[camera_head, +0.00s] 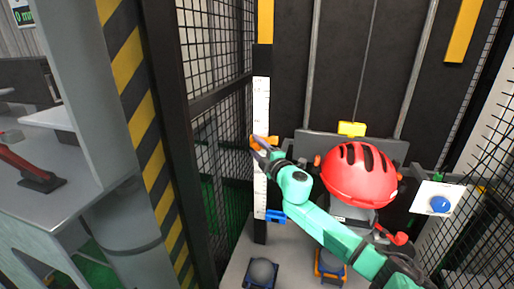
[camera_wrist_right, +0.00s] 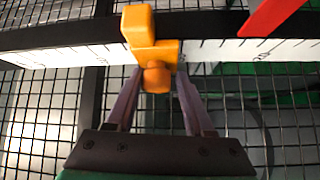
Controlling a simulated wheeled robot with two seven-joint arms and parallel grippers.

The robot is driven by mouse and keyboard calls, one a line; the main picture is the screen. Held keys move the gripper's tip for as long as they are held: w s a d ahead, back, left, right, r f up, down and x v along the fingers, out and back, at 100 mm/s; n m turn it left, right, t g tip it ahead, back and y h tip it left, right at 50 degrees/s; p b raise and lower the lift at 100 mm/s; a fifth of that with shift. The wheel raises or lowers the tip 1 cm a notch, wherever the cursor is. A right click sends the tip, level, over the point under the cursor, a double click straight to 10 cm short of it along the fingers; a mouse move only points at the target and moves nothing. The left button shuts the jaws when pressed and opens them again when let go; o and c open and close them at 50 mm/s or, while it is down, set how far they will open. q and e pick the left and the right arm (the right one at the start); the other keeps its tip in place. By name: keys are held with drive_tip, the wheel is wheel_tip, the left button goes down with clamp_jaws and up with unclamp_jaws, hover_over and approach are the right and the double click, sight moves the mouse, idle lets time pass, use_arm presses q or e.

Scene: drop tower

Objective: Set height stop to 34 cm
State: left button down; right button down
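The height stop is an orange block with a round knob (camera_head: 264,141) on a white vertical scale (camera_head: 261,100); it sits a little above the scale's middle. My right gripper (camera_head: 258,148) is at the stop. In the right wrist view the stop (camera_wrist_right: 150,45) and its knob lie between the two fingertips (camera_wrist_right: 158,80). Narrow gaps show on both sides of the knob, so the fingers look open around it. The scale (camera_wrist_right: 80,55) runs across that view; its numbers are too small to read. My left gripper is not in view.
A red helmet (camera_head: 358,175) sits in the tower right of my right gripper. A blue clamp (camera_head: 275,216) is low on the scale. A blue button (camera_head: 440,204) is at the right. Mesh walls (camera_head: 212,130) flank the tower. A red bar (camera_wrist_right: 270,15) shows near the stop.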

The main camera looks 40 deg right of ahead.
wheel_tip(320, 180, up, 5)
drive_tip(key=p, duration=0.4)
drive_tip(key=shift+f, duration=0.35)
drive_tip(key=shift+c, duration=2.3)
unclamp_jaws()
drive_tip(key=shift+s+f, duration=0.1)
drive_tip(key=shift+s, duration=0.15)
drive_tip(key=s+a+b, duration=0.1)
drive_tip(key=s+a, duration=0.1)
drive_tip(key=s, duration=1.2)
drive_tip(key=shift+a+f, duration=0.25)
drive_tip(key=shift+f, duration=0.2)
